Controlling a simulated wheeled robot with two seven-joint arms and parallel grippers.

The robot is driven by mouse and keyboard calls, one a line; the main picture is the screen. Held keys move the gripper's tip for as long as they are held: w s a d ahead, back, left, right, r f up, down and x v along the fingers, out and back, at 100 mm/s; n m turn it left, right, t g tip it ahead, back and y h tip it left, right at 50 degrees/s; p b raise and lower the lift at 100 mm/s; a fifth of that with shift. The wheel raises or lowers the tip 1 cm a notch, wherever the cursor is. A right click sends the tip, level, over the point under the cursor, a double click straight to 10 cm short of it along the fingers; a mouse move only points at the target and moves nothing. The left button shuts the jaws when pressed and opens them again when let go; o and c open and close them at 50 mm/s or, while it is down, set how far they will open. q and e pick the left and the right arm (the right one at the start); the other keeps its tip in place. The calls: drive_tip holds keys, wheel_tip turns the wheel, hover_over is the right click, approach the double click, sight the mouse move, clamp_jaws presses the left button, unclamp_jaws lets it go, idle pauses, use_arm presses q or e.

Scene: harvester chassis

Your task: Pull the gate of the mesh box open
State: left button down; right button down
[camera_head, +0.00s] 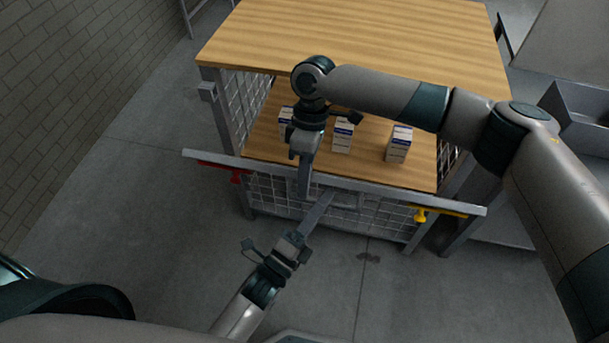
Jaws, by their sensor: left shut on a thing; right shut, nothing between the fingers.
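The gate (275,190) of the mesh box is a grey-framed mesh panel across the box's front, under a long grey top rail (385,190). It looks upright. A red latch (235,175) sits near its left end and a yellow latch (421,215) near its right end. A grey handle (346,201) is at the middle. My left gripper (322,202) reaches up from below and is shut at the handle; its fingertips partly hide the grip. My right gripper (304,192) points down over the rail, shut and empty, just left of the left fingertips.
The box has a wooden top (370,40) and a wooden shelf (370,165) bearing small white-and-blue boxes (399,144). My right arm crosses above the shelf. A grey bin (580,115) stands at right. The floor (130,220) in front and left is clear.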

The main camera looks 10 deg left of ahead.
use_arm(q)
drive_tip(key=shift+r, duration=0.4)
use_arm(e)
drive_tip(key=s+f, duration=0.1)
drive_tip(key=s, duration=0.1)
drive_tip(key=shift+s+f, duration=0.35)
drive_tip(key=shift+s, duration=0.05)
use_arm(q)
drive_tip(key=c, duration=2.1)
unclamp_jaws()
use_arm(e)
drive_tip(key=shift+a, duration=0.1)
use_arm(q)
drive_tip(key=shift+s, duration=0.1)
drive_tip(key=v, duration=0.8)
drive_tip(key=f+v, duration=0.1)
drive_tip(key=v, duration=0.4)
use_arm(e)
drive_tip(key=shift+w+r, duration=0.15)
drive_tip(key=shift+w, duration=0.25)
use_arm(q)
drive_tip(key=shift+d, duration=0.1)
